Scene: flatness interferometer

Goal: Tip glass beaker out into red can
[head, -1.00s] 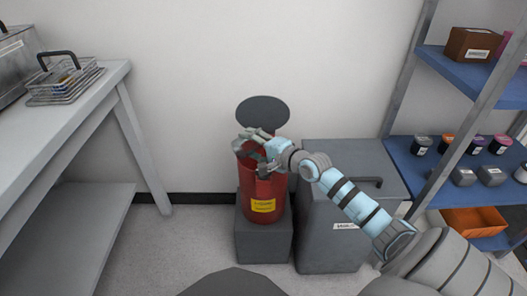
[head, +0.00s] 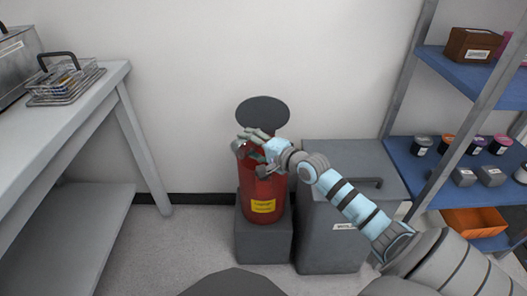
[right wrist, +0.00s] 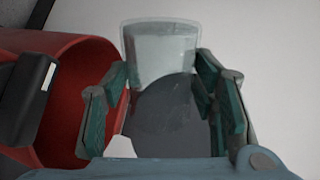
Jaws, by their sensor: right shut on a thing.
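The red can (head: 262,197) stands open with a yellow label and a dark round lid (head: 263,112) raised behind its mouth. My right gripper (head: 250,147) is over the can's mouth. In the right wrist view it is shut on the glass beaker (right wrist: 160,45), a clear, pale vessel between the fingertips. The red can's open rim (right wrist: 85,45) shows to the left of the beaker there, and the dark lid lies behind. The beaker is mostly hidden by the fingers in the head view; I cannot tell whether anything is in it. My left gripper is out of view.
The can stands on a grey block (head: 264,243) beside a grey cabinet (head: 335,240) with a dark handle. A bench (head: 40,130) with a wire basket (head: 66,82) is at left. Blue shelves (head: 400,160) with several small jars and an orange bin (head: 473,221) are at right.

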